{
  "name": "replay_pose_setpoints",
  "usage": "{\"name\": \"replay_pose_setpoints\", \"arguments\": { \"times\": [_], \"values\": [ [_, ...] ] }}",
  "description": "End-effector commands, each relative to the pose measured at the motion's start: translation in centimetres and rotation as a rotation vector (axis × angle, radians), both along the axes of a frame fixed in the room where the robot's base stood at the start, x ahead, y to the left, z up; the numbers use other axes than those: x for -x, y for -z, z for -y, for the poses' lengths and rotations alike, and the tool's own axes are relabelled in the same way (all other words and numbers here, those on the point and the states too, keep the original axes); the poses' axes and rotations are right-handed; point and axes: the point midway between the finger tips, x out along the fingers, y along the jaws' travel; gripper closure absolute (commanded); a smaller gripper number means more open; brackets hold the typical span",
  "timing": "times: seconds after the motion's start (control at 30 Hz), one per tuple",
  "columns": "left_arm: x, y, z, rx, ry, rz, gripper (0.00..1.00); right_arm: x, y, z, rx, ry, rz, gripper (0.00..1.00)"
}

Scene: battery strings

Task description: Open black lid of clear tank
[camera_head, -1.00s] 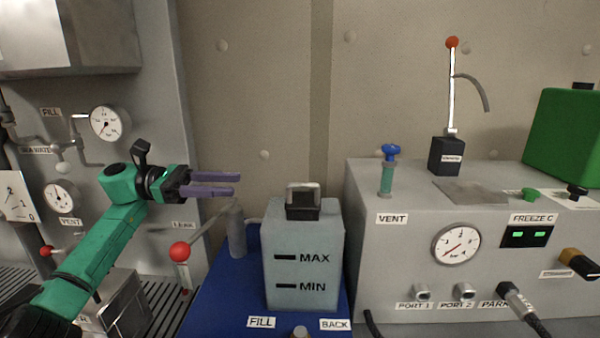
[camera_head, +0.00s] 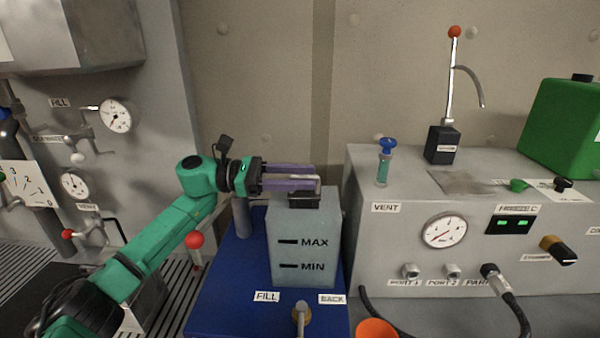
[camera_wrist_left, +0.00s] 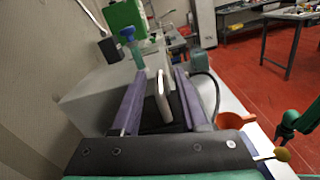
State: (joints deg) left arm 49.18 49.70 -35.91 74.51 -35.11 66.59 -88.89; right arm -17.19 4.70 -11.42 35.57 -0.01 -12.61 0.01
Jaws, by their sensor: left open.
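The clear tank (camera_head: 303,245), a greyish box marked MAX and MIN, stands on a blue base. Its black lid (camera_head: 304,202) is on top, with a pale upright piece (camera_head: 318,187) above it, partly hidden by my fingers. My left gripper (camera_head: 317,178) is open at the lid, its purple fingers level and pointing right. In the left wrist view the pale piece (camera_wrist_left: 163,95) stands between the two fingers (camera_wrist_left: 158,95), closer to the right one; I cannot tell whether they touch. The right gripper is not in view.
The blue base (camera_head: 228,285) carries FILL and BACK labels and a brass-coloured knob (camera_head: 301,312). A grey panel box (camera_head: 375,275) with gauge and ports stands close on the right. An orange container (camera_head: 375,328) is at the front. A red-ball lever (camera_head: 195,241) is below my arm.

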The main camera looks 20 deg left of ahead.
Motion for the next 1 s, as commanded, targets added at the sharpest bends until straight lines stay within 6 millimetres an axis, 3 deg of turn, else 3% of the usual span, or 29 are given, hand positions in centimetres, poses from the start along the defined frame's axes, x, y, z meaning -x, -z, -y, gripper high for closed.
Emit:
{"name": "replay_pose_setpoints", "arguments": {
  "times": [0.03,0.07,0.1,0.17,1.0],
  "values": [
    [0.0,0.04,-0.03,0.0,0.0,0.0,0.57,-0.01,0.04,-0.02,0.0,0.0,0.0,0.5],
    [0.0,0.04,-0.03,0.0,0.0,0.0,0.64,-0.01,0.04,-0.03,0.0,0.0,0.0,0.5],
    [0.0,0.04,-0.04,0.0,0.0,0.0,0.8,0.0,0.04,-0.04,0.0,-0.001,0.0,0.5],
    [0.0,0.04,-0.05,0.0,0.0,0.0,1.0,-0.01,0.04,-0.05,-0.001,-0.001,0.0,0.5],
    [0.01,-0.1,-0.11,0.0,-0.001,0.002,1.0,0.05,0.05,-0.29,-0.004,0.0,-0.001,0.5]
  ]
}}
